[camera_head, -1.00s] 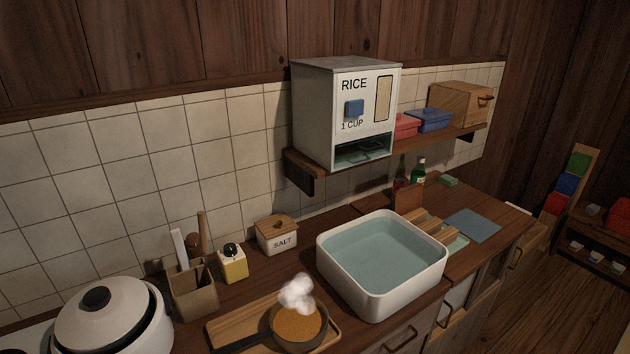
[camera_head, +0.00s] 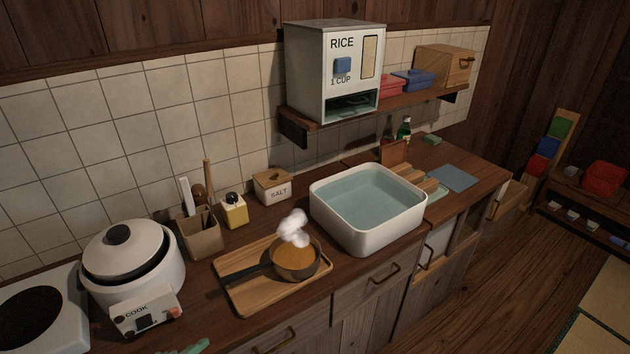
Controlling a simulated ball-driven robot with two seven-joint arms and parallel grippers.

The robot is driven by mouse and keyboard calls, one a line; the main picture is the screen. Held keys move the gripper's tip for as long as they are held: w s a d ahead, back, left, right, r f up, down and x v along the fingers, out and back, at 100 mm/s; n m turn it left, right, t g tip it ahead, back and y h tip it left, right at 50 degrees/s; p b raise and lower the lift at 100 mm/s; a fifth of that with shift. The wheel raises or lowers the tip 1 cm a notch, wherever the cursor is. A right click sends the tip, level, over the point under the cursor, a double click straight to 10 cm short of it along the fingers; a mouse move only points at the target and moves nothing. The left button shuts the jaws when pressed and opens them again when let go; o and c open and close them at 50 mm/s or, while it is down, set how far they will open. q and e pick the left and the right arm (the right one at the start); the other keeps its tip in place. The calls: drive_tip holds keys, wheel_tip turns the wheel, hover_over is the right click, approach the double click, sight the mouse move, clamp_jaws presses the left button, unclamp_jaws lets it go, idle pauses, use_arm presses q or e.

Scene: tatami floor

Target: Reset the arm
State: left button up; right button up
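Neither of my arms can be made out for sure in the head view, and neither gripper shows. A small pale green thing (camera_head: 194,346) pokes in at the bottom edge, in front of the rice cooker; it is cut off and I cannot tell what it is.
A white basin of water (camera_head: 367,243) stands right of the pan. A rice dispenser (camera_head: 338,75) sits on the wall shelf (camera_head: 318,122). A salt box (camera_head: 272,187), yellow bottle (camera_head: 235,211) and utensil holder (camera_head: 201,241) line the wall. Open floor (camera_head: 500,285) lies at right.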

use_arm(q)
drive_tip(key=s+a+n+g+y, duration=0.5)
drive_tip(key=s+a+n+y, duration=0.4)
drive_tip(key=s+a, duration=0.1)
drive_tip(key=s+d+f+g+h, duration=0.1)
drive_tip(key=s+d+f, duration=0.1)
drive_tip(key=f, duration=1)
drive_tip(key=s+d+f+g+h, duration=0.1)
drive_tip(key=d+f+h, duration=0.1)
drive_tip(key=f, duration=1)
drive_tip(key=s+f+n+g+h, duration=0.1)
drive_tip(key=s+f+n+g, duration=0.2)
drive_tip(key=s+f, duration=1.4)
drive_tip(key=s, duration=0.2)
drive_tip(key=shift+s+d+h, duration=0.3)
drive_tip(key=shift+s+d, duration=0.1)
